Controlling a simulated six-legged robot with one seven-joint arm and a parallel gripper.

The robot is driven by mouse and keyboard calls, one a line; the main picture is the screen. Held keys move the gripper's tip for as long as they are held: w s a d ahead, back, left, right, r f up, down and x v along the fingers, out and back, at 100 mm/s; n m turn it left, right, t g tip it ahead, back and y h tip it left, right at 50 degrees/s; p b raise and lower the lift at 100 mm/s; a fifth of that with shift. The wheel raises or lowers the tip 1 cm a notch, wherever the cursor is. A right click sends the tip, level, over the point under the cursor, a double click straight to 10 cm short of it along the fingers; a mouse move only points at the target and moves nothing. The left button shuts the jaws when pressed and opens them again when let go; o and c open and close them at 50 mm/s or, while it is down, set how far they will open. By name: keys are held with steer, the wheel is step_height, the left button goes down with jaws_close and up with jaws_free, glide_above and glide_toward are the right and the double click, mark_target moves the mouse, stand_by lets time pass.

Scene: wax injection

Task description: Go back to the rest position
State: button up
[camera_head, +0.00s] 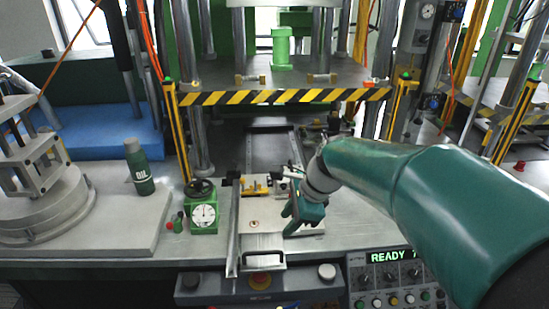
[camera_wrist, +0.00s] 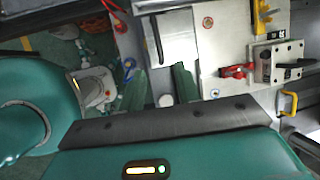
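My gripper (camera_head: 297,212) is at the end of my green arm, low over the front of the metal mould plate (camera_head: 262,214) on the bench. In the wrist view, two green fingers of my gripper (camera_wrist: 160,90) stand apart at the dark rail, with nothing seen held between them. In the head view the fingertips overlap the plate's right part, and I cannot tell whether they touch it. The plate has a front handle (camera_head: 264,258) and yellow fittings at its back. In the wrist view, a red clamp (camera_wrist: 237,71) sits on a metal part.
A press platform with a striped edge (camera_head: 275,97) lies behind and above. A READY control panel (camera_head: 385,280) is at the front right, below my arm. Vertical posts flank the press.

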steer(key=s+d+r+n+t+h, duration=0.1)
steer(key=s+d+n, duration=0.3)
steer(key=s+n, duration=0.4)
steer(key=s+d+r+n+t+h, duration=0.2)
steer(key=s+d+n+h, duration=0.1)
steer(key=s+n, duration=0.6)
steer(key=shift+s+d+r+h, duration=0.3)
steer(key=shift+s+d, duration=0.15)
steer(key=shift+d, duration=0.2)
stand_by(0.6)
